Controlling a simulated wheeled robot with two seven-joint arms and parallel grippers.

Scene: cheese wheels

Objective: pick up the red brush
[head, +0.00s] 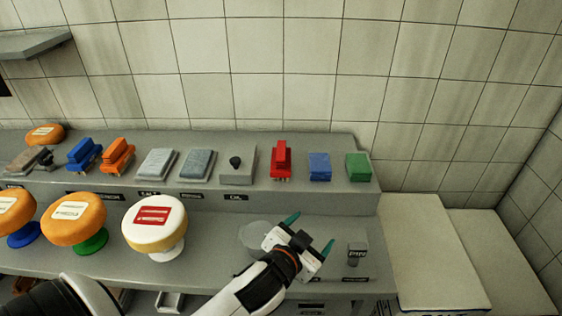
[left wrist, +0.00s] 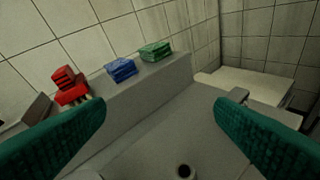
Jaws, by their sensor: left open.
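The red brush (head: 281,161) stands on the raised back shelf, bristles down, between a grey box with a black knob and a blue block. In the left wrist view the red brush (left wrist: 69,86) shows at the upper left, beyond one finger. My left gripper (head: 308,232) is open and empty, over the lower counter in front of the shelf and a little right of the brush. My right gripper is not seen.
On the shelf are a blue block (head: 320,166), a green block (head: 358,167), a knobbed grey box (head: 238,166) and blue and orange brushes (head: 117,155). A white cheese wheel (head: 154,222) and orange wheels stand on the lower counter.

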